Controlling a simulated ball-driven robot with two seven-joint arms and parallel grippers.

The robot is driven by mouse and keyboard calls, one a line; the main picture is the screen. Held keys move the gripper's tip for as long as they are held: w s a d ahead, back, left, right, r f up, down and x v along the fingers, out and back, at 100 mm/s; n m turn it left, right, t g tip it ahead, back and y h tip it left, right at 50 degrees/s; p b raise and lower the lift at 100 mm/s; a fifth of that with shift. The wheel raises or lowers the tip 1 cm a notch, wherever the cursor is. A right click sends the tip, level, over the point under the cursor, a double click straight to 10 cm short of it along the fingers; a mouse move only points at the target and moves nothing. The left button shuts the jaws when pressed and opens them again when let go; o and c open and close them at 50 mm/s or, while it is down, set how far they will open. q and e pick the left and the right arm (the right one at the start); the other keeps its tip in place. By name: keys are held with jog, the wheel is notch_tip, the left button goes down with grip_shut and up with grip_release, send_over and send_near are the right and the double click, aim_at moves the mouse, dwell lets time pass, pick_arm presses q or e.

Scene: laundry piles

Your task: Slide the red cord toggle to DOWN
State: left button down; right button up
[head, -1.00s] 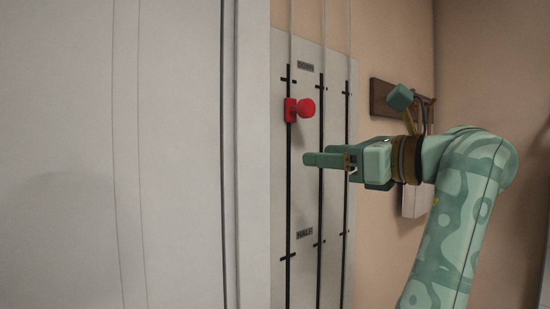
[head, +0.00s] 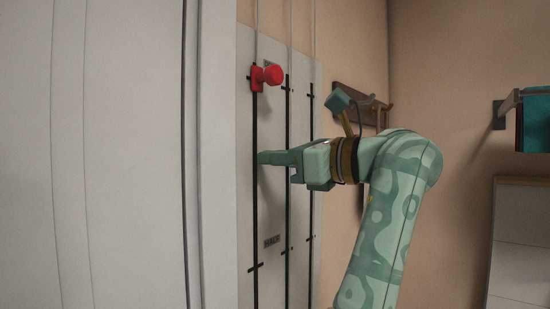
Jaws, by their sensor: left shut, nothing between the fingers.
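The red cord toggle (head: 267,77) has a round knob and sits near the top of the leftmost dark slot on a pale wall panel (head: 272,205). It is level with the slot's upper tick mark and mostly covers the label there. My left gripper (head: 266,157) is shut and empty. Its fingertips are in front of the same slot, well below the toggle and apart from it. My right gripper is not in view.
A HALF label (head: 271,241) is lower on the panel, beside another tick mark. Two more slots run to the right. A wooden hook rack (head: 358,104) is on the wall behind my arm. A pale cabinet (head: 517,245) stands at the right.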

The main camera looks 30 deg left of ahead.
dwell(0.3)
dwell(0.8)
pick_arm(q)
jog(key=c, duration=1.1)
grip_release()
